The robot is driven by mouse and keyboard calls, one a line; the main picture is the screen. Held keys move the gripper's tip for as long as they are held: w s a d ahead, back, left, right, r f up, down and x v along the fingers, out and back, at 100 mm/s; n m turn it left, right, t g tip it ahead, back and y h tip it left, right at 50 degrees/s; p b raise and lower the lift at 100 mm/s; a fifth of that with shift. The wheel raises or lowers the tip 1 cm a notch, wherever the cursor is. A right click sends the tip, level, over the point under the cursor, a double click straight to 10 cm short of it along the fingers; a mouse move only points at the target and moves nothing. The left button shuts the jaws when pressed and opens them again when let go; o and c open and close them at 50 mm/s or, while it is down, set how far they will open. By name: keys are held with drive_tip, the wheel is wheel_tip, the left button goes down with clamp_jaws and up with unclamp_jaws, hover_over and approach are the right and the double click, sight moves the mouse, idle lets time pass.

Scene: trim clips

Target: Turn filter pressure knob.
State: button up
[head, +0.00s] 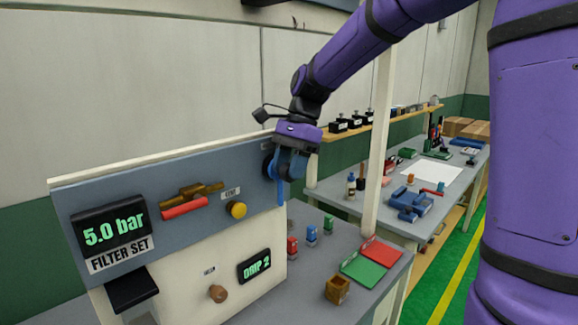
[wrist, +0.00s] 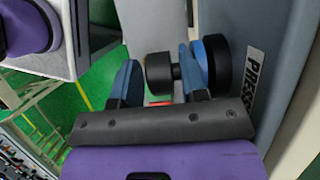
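A black knob (wrist: 158,73) on a short stem stands out from a round black and blue base (wrist: 214,63) on the panel, beside a label (wrist: 255,70) whose visible letters read "PRESS". My gripper (wrist: 157,80) is at this knob with its two blue fingers apart, one on each side of the black cap. A small gap shows by the right finger; contact at the left finger is unclear. In the head view my gripper (head: 291,165) hides most of the knob. The filter set display (head: 113,230) reads 5.0 bar.
The panel also has a brass valve with a red handle (head: 184,208), a yellow button (head: 238,210), a brown knob (head: 217,293) and a second display (head: 261,266). A white post (head: 377,150) stands right of my gripper. Benches with small parts lie below and behind.

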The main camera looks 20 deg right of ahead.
drive_tip(key=c, duration=0.6)
drive_tip(key=h, duration=0.1)
drive_tip(key=t+h, duration=0.1)
drive_tip(key=shift+s+a+h, duration=0.15)
drive_tip(key=shift+a+h, duration=0.15)
drive_tip(key=shift+h, duration=0.1)
drive_tip(key=h, duration=0.1)
drive_tip(key=t+h, duration=0.1)
drive_tip(key=h, duration=0.2)
drive_tip(key=shift+s+a+f+t, duration=0.15)
drive_tip(key=shift+a+t, duration=0.1)
drive_tip(key=shift+t, duration=0.15)
drive_tip(key=h, duration=0.1)
drive_tip(key=t+h, duration=0.1)
drive_tip(key=h, duration=0.1)
drive_tip(key=shift+a+f, duration=0.15)
drive_tip(key=shift+f, duration=0.05)
drive_tip(key=shift+f+t+h, duration=0.2)
drive_tip(key=shift+t+h, duration=0.7)
drive_tip(key=shift+h, duration=0.9)
